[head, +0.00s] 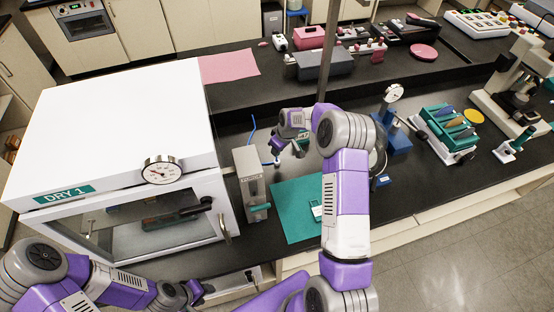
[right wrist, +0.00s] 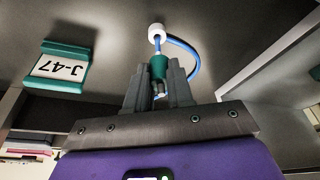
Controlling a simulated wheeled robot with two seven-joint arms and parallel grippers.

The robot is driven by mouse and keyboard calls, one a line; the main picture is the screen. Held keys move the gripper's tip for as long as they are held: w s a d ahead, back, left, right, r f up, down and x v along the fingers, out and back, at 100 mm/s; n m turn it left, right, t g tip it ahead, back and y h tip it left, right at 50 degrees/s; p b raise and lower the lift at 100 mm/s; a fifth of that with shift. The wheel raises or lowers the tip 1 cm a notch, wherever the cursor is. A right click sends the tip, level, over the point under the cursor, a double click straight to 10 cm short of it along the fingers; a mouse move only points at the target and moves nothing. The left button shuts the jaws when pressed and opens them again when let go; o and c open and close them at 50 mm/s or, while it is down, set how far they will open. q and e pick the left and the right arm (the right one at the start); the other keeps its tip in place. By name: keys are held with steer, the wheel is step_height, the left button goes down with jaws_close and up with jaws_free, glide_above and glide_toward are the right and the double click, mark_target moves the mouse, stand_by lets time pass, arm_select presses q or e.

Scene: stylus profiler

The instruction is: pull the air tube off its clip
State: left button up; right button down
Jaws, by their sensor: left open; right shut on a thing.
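The blue air tube (right wrist: 190,50) loops down in the right wrist view from a white round piece (right wrist: 156,31). A teal sleeve (right wrist: 158,65) on the tube sits between the fingertips of my right gripper (right wrist: 158,82), which is shut on it. I cannot tell which part is the clip. In the head view a length of blue tube (head: 252,131) shows beside the grey upright unit (head: 250,178), and my right arm hides part of this area. My left gripper (head: 204,291) is open and empty at the lower left, in front of the white cabinet.
The white DRY 1 cabinet (head: 120,115) with a dial gauge (head: 162,170) fills the left of the bench. A teal mat (head: 290,215) lies under my right arm. A blue gauge stand (head: 394,135) and teal rack (head: 445,125) stand to the right.

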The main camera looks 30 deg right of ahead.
steer(key=shift+r+p, duration=1.1)
steer(key=shift+r, duration=1.4)
